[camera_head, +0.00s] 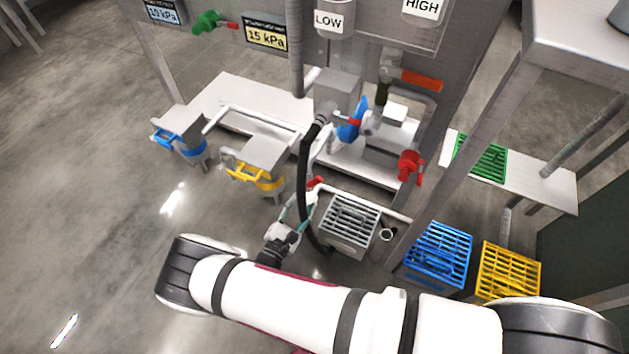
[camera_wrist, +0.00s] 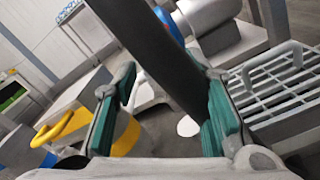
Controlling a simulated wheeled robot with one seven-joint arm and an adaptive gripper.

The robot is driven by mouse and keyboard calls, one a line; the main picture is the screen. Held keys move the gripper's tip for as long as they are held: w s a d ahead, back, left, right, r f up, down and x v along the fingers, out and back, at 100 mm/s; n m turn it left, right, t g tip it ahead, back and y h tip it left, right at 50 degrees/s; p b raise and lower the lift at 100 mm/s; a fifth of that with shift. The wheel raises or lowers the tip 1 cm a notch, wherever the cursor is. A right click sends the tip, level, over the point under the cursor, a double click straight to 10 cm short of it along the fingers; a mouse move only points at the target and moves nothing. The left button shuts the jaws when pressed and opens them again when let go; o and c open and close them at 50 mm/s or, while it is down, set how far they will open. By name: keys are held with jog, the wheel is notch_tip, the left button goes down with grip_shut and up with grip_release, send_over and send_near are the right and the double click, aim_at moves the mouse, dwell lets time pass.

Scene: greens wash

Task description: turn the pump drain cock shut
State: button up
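A small red lever (camera_head: 316,182), which looks like the drain cock's handle, sits low beneath the pump's pipework in the head view. The blue-fronted pump (camera_head: 352,122) is above and to its right. My gripper (camera_head: 299,203) reaches up just below the red lever; I cannot tell whether it touches it. In the wrist view my gripper (camera_wrist: 162,85) has its two teal-padded fingers wide apart. A thick black hose (camera_wrist: 152,45) crosses in front of the gap between them. No red lever can be made out in the wrist view, and the hose hides part of the scene there.
The black hose (camera_head: 304,180) hangs close beside my gripper. A grey grated basin (camera_head: 350,222) is just right. A yellow-banded canister (camera_head: 262,165) and blue-banded canister (camera_head: 184,135) stand left. Another red valve (camera_head: 410,166) is further right. Blue (camera_head: 438,255) and yellow (camera_head: 508,270) crates stand lower right.

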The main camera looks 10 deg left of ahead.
aim_at(314, 183)
jog(key=b+x, duration=0.2)
jog(key=x, duration=0.7)
jog(key=shift+w+d+b, duration=0.1)
jog(key=shift+w+b, duration=0.15)
jog(key=shift+b, duration=0.1)
grip_shut()
